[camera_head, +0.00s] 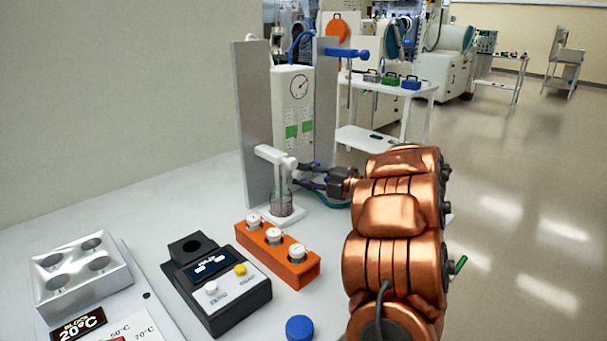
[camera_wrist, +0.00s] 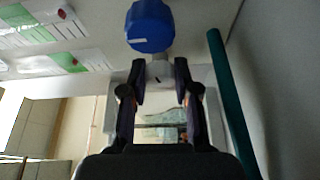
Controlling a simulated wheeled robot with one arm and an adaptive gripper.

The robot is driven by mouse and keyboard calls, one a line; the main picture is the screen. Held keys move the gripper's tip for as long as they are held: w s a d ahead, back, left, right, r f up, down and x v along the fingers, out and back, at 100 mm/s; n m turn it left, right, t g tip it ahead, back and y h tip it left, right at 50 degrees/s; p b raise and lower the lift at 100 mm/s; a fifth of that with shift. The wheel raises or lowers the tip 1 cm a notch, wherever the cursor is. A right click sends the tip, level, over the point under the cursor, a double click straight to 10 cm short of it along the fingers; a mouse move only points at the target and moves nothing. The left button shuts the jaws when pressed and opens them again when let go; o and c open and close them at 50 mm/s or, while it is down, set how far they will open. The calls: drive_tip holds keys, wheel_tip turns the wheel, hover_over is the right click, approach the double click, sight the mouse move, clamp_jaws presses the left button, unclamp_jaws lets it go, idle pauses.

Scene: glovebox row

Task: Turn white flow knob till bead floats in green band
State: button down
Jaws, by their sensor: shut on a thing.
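My gripper (camera_head: 302,175) reaches left from the copper-coloured arm to the foot of the flow meter panel (camera_head: 291,90). In the wrist view my gripper (camera_wrist: 159,76) has its dark fingers shut on the white flow knob (camera_wrist: 158,70), one on each side, with a small dark mark on its face. In the head view the fingers and panel foot hide the knob. I cannot make out the bead.
A blue knob (camera_wrist: 150,26) is just beyond the fingertips in the wrist view. A green tube (camera_wrist: 232,100) runs along the right. A glass vessel (camera_head: 281,196) stands under a white arm (camera_head: 272,156), close left of my gripper. An orange rack (camera_head: 308,270) with white-capped vials is in front.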

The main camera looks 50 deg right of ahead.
drive_tip(key=shift+m, duration=0.4)
drive_tip(key=c, duration=0.9)
unclamp_jaws()
drive_tip(key=shift+o, duration=0.2)
